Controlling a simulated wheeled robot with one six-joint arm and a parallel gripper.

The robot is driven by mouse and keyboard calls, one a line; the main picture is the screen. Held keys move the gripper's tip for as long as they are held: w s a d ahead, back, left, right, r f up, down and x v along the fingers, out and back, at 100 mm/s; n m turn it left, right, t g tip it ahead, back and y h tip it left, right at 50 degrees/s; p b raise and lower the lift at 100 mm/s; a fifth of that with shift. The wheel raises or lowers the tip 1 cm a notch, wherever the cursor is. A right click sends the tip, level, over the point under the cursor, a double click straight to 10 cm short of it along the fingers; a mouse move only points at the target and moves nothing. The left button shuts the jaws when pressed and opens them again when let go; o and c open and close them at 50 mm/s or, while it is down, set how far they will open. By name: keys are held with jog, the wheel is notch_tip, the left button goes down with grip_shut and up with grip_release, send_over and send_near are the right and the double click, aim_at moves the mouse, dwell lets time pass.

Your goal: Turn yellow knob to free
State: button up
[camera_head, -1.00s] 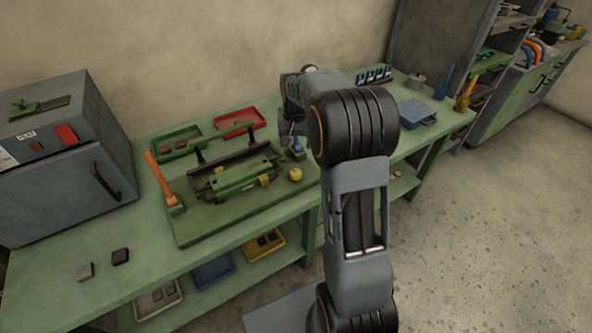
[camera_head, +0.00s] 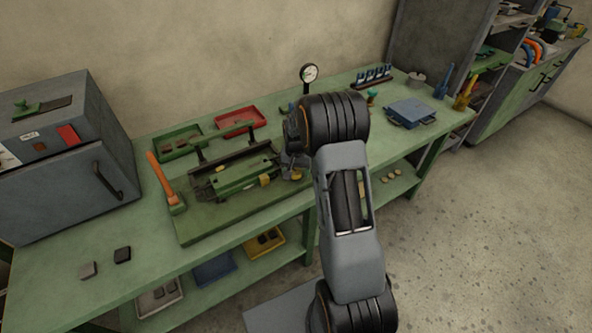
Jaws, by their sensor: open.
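The yellow knob (camera_head: 296,174) shows as a small patch at the right end of the green roller device (camera_head: 236,177), which stands on a green base board on the bench. My gripper (camera_head: 293,167) is at the knob, mostly hidden behind my own arm. It is open; whether its fingers are around the knob or only beside it I cannot tell. The orange-handled lever (camera_head: 162,180) stands tilted at the left end of the device. The blue lever seen earlier by the right end is hidden now.
A green tray (camera_head: 178,143) and a red tray (camera_head: 240,119) lie behind the device. A dial gauge (camera_head: 309,73) stands at the back. A grey cabinet (camera_head: 70,190) is at left and a blue box (camera_head: 410,112) at right. The front left bench is mostly clear.

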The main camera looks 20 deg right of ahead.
jog(key=shift+f, duration=0.1)
jog(key=shift+c, duration=0.2)
jog(key=c, duration=0.9)
jog(key=n+b, duration=0.1)
jog(key=n, duration=0.2)
jog(key=shift+n+b, duration=0.7)
jog(key=shift+n, duration=1.5)
jog(key=o, duration=0.9)
